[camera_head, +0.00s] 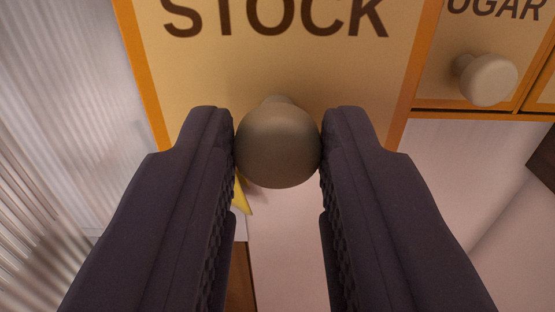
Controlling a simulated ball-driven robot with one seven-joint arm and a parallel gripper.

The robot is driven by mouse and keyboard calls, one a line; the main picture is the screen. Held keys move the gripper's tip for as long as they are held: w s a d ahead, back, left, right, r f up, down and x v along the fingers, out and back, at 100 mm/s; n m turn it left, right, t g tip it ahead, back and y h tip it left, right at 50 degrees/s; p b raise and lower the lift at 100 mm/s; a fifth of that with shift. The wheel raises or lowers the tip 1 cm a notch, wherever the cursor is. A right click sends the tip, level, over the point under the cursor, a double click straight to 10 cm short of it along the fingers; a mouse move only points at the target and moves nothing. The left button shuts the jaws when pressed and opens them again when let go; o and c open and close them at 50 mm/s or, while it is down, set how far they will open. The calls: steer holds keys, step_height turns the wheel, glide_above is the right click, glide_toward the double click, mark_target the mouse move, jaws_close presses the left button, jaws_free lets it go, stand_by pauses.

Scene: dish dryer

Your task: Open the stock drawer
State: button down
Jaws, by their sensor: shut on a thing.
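The stock drawer (290,70) has a cream front with an orange frame and the dark word "STOCK" at the top of the view. Its round beige knob (278,148) sits low on the front, in the middle of the picture. My gripper (278,145) has its two dark fingers on either side of this knob, shut on it. The stem of the knob is partly hidden behind its round head. How far the drawer stands out cannot be told from this view.
The sugar drawer (440,70) with its pale knob (487,80) is close on the right. A ribbed, translucent surface (70,130) fills the left side. A pale surface (440,160) lies below the drawers. A small yellow thing (242,197) is partly hidden behind the left finger.

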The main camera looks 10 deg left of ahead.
steer(key=s, duration=0.5)
steer(key=shift+d+p, duration=0.3)
steer(key=shift+d, duration=0.05)
steer(key=c, duration=0.9)
jaws_free()
steer(key=shift+w, duration=0.1)
steer(key=shift+o, duration=0.2)
steer(key=s+d+p, duration=0.1)
steer(key=s+p, duration=0.1)
steer(key=s, duration=0.5)
steer(key=shift+s, duration=0.4)
steer(key=shift+d, duration=0.1)
